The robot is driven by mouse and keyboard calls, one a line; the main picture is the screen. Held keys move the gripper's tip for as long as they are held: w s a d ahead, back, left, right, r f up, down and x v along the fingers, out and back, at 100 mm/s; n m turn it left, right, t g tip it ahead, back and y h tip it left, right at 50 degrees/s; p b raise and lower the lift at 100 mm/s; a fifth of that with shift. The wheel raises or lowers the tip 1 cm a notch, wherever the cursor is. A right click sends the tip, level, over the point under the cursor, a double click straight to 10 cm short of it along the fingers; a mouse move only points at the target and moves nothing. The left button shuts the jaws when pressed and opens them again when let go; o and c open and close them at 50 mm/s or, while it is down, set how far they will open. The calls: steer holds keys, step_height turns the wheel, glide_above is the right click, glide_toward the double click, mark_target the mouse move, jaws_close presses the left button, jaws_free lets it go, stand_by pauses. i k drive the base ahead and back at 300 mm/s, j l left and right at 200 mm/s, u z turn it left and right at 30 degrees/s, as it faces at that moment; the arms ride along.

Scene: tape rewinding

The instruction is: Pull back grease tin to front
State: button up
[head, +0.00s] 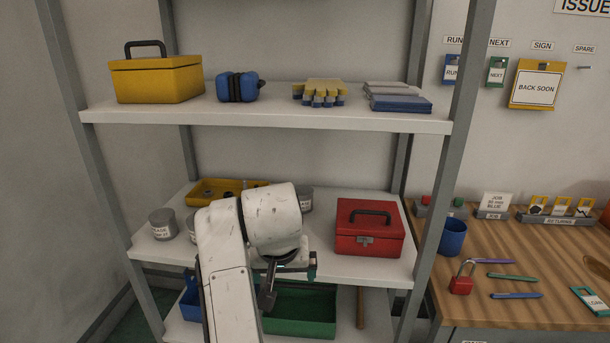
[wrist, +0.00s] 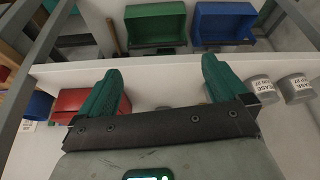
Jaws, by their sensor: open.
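Grey labelled tins stand on the middle shelf. In the head view one tin (head: 162,224) is at the front left. A second tin (head: 192,226) beside it is partly hidden by my arm. A third tin (head: 305,199) stands farther back, right of my wrist and mostly hidden by it. In the wrist view, two tins (wrist: 262,90) and (wrist: 294,88) show at the right, outside my fingers, with grease labels partly readable. My gripper (wrist: 158,84) is open and empty, with green fingers spread before the shelf edge. In the head view my wrist mostly hides it.
A red toolbox (head: 368,231) stands right on the same shelf (head: 335,263); a yellow tray (head: 205,190) lies at its back. Green (head: 300,312) and blue (head: 190,302) bins sit below. The upper shelf (head: 270,113) overhangs. Grey posts (head: 452,150) flank the rack.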

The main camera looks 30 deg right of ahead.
mark_target(305, 193)
steer(key=i+l, duration=0.95)
steer(key=l, duration=0.1)
